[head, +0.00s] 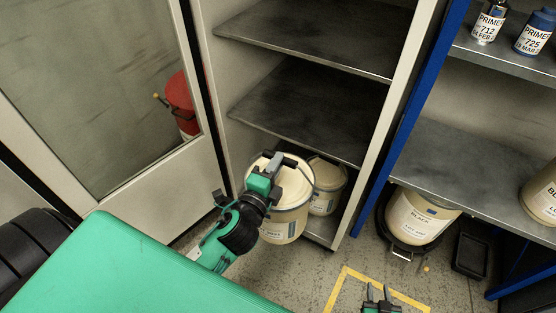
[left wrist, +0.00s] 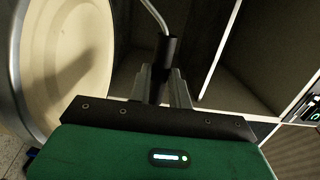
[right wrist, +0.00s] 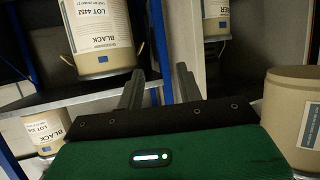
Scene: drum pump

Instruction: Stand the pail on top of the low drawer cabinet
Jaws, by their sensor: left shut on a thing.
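A cream pail (head: 284,226) with a pale lid and a label hangs from my left gripper (head: 277,163), in front of the open tall cabinet. My left gripper is shut on the dark grip of its wire handle, which shows between the fingers in the left wrist view (left wrist: 168,52). The pail's round lid (left wrist: 72,62) fills the left of that view. My right gripper (head: 378,292) is low at the bottom of the head view, open and empty; its spread fingers show in the right wrist view (right wrist: 160,88). I cannot make out the low drawer cabinet in any view.
A second pail (head: 325,186) stands in the cabinet bottom behind the held one. Cabinet shelves (head: 300,105) are above, its glazed door (head: 100,80) at left. A blue-framed rack (head: 440,160) is at right, with a black-labelled drum (head: 422,217) below. Yellow tape (head: 345,275) marks clear floor.

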